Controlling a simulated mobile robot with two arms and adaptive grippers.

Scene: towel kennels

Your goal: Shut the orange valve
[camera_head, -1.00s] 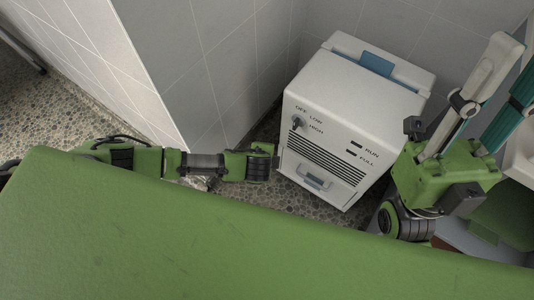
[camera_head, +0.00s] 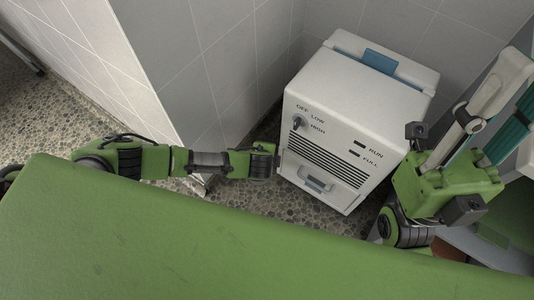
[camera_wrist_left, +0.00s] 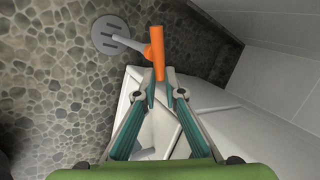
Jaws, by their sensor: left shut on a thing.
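In the left wrist view, the orange valve's lever (camera_wrist_left: 155,52) stands nearly upright in the picture, with its hub at the end of a thin pale pipe (camera_wrist_left: 127,42). My left gripper (camera_wrist_left: 160,84) is shut on the lower end of this lever. In the head view my left forearm reaches in from the left, and its fingers and the valve are hidden. My right gripper (camera_head: 500,95) is at the right of the head view, away from the valve. Its fingertips are cut off or unclear, so its opening cannot be judged.
A white dehumidifier (camera_head: 345,115) stands in the corner, right beside my left arm's end. Grey tiled walls (camera_head: 225,60) close in behind. A round slotted drain (camera_wrist_left: 108,36) lies in the pebbled floor (camera_wrist_left: 60,85). A white shelf edge (camera_head: 525,160) is at the far right.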

